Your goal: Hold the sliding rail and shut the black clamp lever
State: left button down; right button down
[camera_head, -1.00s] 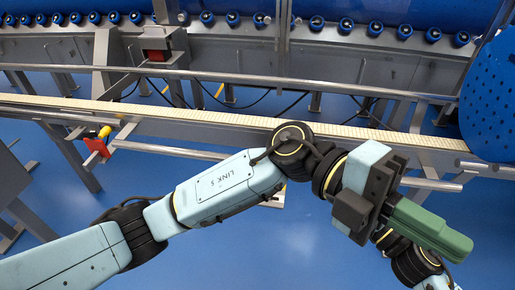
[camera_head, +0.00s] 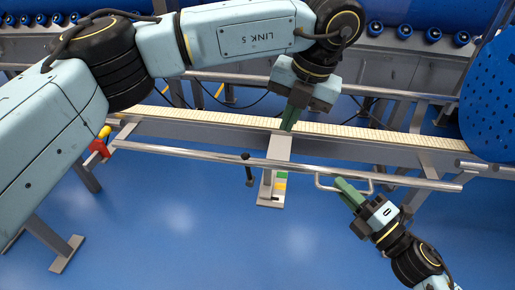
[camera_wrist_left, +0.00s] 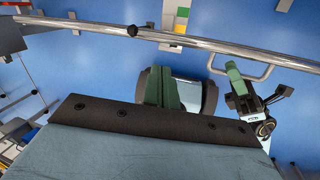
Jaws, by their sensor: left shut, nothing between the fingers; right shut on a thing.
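The sliding rail (camera_head: 200,154) is a long round steel bar crossing the head view, with a U-shaped handle (camera_head: 322,186) on its near side. My right gripper (camera_head: 346,189) is shut on this handle; both also show in the left wrist view, gripper (camera_wrist_left: 235,76) and handle (camera_wrist_left: 266,73). The black clamp lever (camera_head: 248,171) is at the rail, left of the handle, pointing down toward the picture's bottom. Its black knob (camera_wrist_left: 132,30) shows in the left wrist view. My left gripper (camera_head: 288,122) is shut and empty over the conveyor edge, beyond the rail, apart from the lever.
A bracket (camera_head: 270,201) with green and yellow marks stands below the rail, right of the lever. A red part (camera_head: 98,149) is near the rail's left end. A pale conveyor strip (camera_head: 210,117) runs behind the rail. Blue floor is open in front.

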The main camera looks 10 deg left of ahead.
pick_arm(q)
jog(key=shift+w+a+r, duration=0.1)
jog(key=shift+a+r, duration=0.05)
send_near(253, 158)
jog(key=d+f, duration=0.1)
jog(key=f, duration=0.2)
jog(key=d+f, duration=0.1)
jog(key=shift+s+d+f, duration=0.2)
jog(key=shift+s+d, duration=0.1)
jog(key=shift+d, duration=0.05)
jog(key=a, duration=0.1)
jog(key=a+f, duration=0.1)
jog(key=a, duration=0.1)
jog(key=shift+w+f, duration=0.35)
jog(key=shift+w+a+f, duration=0.1)
jog(key=shift+a+f, duration=0.05)
jog(key=shift+a, duration=0.35)
jog(key=shift+a, duration=0.1)
